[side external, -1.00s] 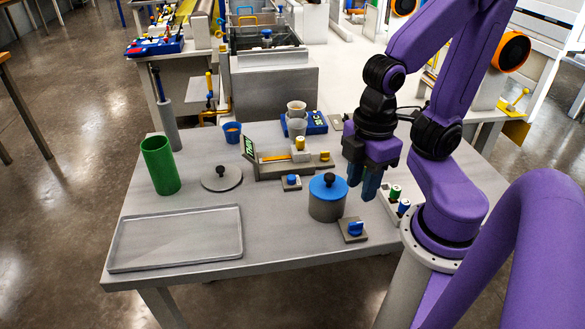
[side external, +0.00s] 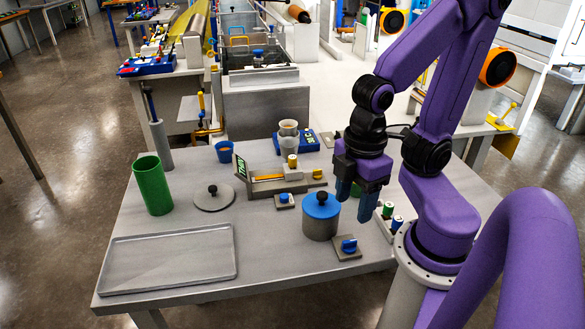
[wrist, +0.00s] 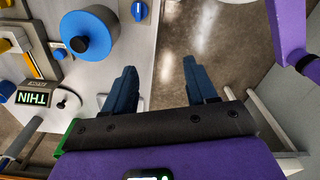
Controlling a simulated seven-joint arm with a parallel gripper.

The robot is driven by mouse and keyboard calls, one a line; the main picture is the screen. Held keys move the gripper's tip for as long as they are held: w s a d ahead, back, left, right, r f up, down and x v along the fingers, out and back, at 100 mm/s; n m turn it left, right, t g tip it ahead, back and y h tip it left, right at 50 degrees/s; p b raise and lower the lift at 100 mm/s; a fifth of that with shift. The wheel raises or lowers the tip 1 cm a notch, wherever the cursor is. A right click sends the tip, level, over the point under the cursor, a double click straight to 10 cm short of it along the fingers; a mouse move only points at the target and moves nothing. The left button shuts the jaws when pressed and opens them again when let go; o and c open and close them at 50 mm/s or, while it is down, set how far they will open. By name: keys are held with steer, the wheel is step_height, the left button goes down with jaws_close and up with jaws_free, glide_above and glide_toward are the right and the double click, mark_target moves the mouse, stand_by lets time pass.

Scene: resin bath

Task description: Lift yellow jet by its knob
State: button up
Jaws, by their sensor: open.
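My gripper (side external: 353,208) is open and empty, held above the table's right part, right of the blue-topped pot. In the wrist view the two blue fingers (wrist: 159,66) are apart with only table edge and floor between them. No part is clearly the yellow jet. A short yellow cylinder (side external: 292,160) stands up on the grey device with the green display, left of my gripper. A small rack beside my arm base holds a green-topped piece (side external: 388,209) and a blue-topped piece (side external: 397,223). Part of that rack is hidden by my arm.
The blue-topped pot (side external: 321,222) with a black knob stands close left of my gripper. A blue dial (side external: 349,245) sits in front. A grey lid (side external: 213,198), green cylinder (side external: 153,186), empty tray (side external: 168,257) and cups (side external: 289,128) are further left and back.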

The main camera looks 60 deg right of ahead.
steer(key=shift+w, duration=0.1)
steer(key=w+d+r+n+h, duration=0.1)
steer(key=w+d+r+n, duration=0.15)
steer(key=w, duration=1.15)
steer(key=n+h, duration=0.1)
steer(key=n, duration=0.2)
glide_above(292, 157)
steer(key=f, duration=0.5)
steer(key=a+f, duration=0.1)
steer(key=f, duration=0.2)
steer(key=shift+s+f, duration=0.2)
steer(key=shift+w+d+f, duration=0.1)
steer(key=shift+d+f, duration=0.1)
steer(key=shift+f, duration=0.8)
steer(key=shift+d+f, duration=0.15)
steer(key=shift+f, duration=0.85)
steer(key=shift+w+d+f, duration=0.1)
steer(key=shift+d+f, duration=0.1)
steer(key=shift+f, duration=0.8)
